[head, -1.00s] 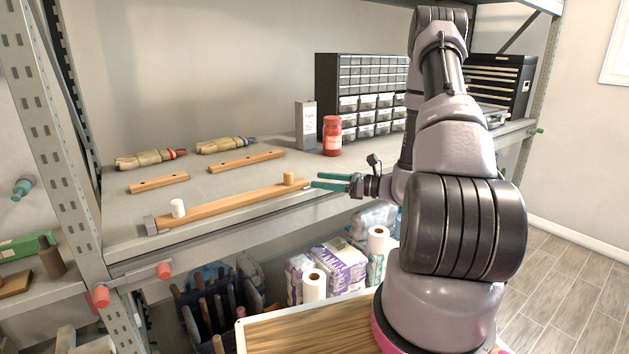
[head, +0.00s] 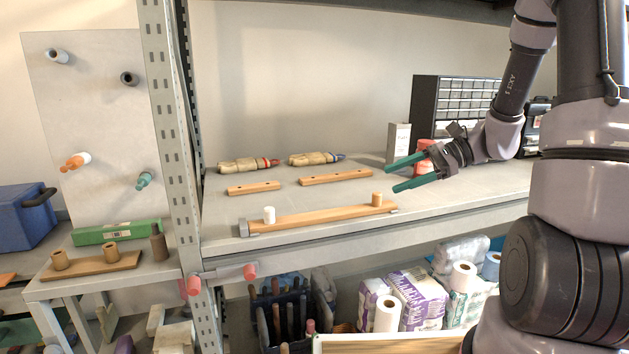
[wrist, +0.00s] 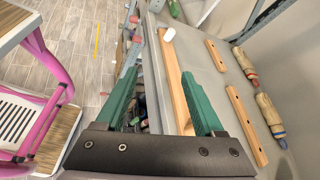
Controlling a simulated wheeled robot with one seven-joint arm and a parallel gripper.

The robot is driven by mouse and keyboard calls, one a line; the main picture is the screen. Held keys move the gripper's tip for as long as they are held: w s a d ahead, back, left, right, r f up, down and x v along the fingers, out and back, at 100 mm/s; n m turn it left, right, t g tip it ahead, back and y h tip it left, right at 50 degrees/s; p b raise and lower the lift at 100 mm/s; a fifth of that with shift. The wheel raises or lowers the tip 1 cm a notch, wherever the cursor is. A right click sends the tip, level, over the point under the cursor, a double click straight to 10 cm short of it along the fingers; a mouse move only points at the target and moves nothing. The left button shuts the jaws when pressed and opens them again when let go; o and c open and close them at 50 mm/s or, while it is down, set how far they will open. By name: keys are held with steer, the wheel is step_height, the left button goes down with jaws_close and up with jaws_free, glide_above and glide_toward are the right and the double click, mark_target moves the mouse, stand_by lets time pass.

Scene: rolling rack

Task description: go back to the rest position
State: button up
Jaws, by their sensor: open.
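My gripper (head: 413,173) is open and empty, with its two green fingers apart above the right part of the shelf. In the head view its fingers point left, above and to the right of the long wooden bar (head: 330,217). The bar lies along the shelf's front edge with a white peg (head: 268,215) near its left end and a wooden peg (head: 377,198) near its right end. In the wrist view the green fingers (wrist: 160,100) show with nothing held between them, and the long bar (wrist: 174,80) lies below.
Two short wooden bars (head: 253,188) (head: 335,177) and two tan bundles (head: 248,165) (head: 316,158) lie farther back. A grey box (head: 398,145), a red jar (head: 424,157) and a drawer cabinet (head: 455,105) stand near my arm. A metal upright (head: 172,150) borders the shelf's left side.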

steer(key=s+d+r+n+t+h, duration=0.4)
steer(key=s+r+n+t+h, duration=0.2)
steer(key=s+r+n+h, duration=0.4)
steer(key=s+r+h, duration=0.1)
steer(key=s+r, duration=0.3)
steer(key=r, duration=0.2)
steer(key=shift+s+d, duration=0.2)
steer(key=shift+s, duration=0.05)
